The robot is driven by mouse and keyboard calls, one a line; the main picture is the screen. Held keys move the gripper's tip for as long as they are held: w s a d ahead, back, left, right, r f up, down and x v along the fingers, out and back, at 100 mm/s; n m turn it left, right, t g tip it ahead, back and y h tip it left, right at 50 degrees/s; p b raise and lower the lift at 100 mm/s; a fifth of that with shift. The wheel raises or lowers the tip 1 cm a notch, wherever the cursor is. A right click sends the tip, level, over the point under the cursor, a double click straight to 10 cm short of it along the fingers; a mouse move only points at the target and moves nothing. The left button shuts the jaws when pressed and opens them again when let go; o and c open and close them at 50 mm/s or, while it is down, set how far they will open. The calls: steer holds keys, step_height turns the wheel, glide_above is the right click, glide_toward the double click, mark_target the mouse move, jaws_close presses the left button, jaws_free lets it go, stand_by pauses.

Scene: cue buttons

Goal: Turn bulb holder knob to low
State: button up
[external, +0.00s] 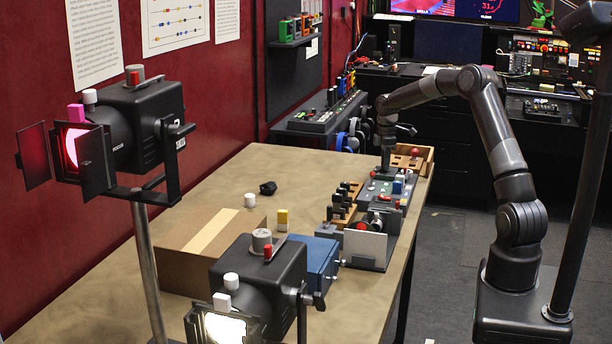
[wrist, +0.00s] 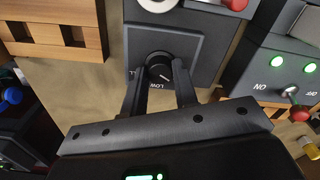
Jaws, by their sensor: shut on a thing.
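The knob (wrist: 160,70) is a small round dark dial on a grey panel (wrist: 205,45) in the wrist view. A LOW label is printed beside it, on the side toward my gripper, and a pale mark shows on its face. My gripper (wrist: 158,82) has one finger on each side of the knob and is shut on it. In the external view my gripper (external: 386,160) points down at the far end of the row of control boxes (external: 377,195). The knob is hidden or too small to make out there.
A wooden slotted tray (wrist: 55,42) lies at upper left in the wrist view. At right stands a box (wrist: 262,68) with green lights and a red-tipped lever (wrist: 299,113). The external view shows a cardboard box (external: 205,245) and two stage lamps in the foreground.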

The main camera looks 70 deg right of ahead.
steer(key=shift+m, duration=0.3)
steer(key=m, duration=1.1)
steer(key=shift+m, duration=0.3)
stand_by(0.3)
steer(key=o, duration=1)
step_height(320, 180, up, 11)
steer(key=shift+f, duration=0.1)
